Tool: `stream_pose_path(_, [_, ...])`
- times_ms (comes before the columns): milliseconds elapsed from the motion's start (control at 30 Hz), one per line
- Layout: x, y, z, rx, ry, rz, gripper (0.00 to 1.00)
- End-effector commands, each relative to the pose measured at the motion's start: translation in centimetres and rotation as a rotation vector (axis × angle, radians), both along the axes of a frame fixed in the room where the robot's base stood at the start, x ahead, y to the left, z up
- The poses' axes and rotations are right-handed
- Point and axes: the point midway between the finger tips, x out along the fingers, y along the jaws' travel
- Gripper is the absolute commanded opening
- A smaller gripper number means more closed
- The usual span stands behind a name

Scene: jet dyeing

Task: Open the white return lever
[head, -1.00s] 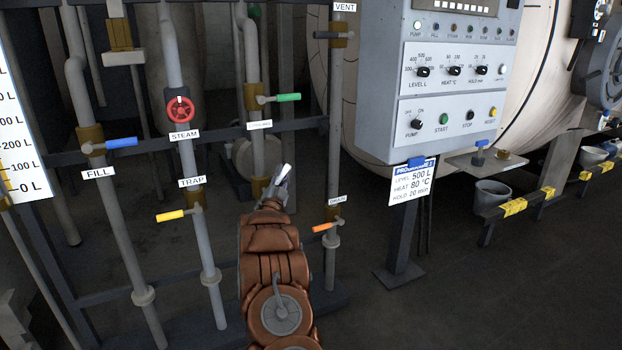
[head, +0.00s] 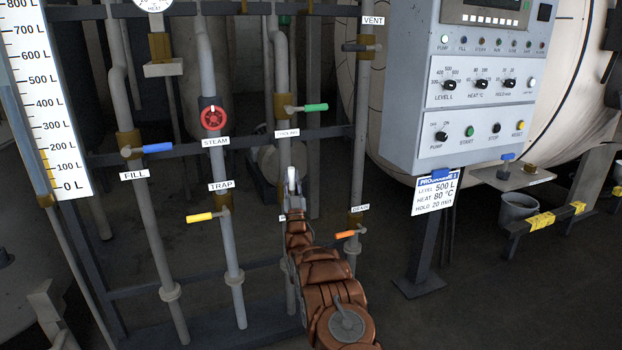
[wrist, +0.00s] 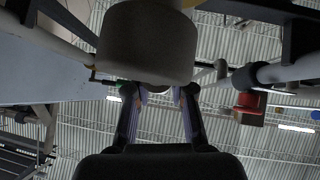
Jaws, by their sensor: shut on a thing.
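My gripper (head: 292,182) is at the pipe below the green lever, in the middle of the pipe rack. A pale upright piece shows at its tip in the head view; I take it for the white return lever (head: 291,174), though fingers and lever are hard to tell apart. In the wrist view my gripper (wrist: 160,94) has its two fingers apart around something mostly hidden by a large grey rounded part (wrist: 147,45). The label beside my wrist is mostly covered by my arm.
The green lever (head: 312,107) is just above, and the orange lever (head: 350,234) is at lower right. The yellow lever (head: 204,216), red steam wheel (head: 213,117) and blue lever (head: 153,149) are to the left. The control panel (head: 480,100) stands at right.

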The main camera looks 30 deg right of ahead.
Motion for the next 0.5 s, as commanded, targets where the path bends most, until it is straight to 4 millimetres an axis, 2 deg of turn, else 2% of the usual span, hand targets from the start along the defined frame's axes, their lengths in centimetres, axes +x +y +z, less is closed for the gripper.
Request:
stream_pose_path(100, [0.46,1.22,-0.17,-0.018,0.004,0.014,0.0])
stream_pose_path(500, [0.62,1.51,-0.16,-0.026,0.007,0.017,0.0])
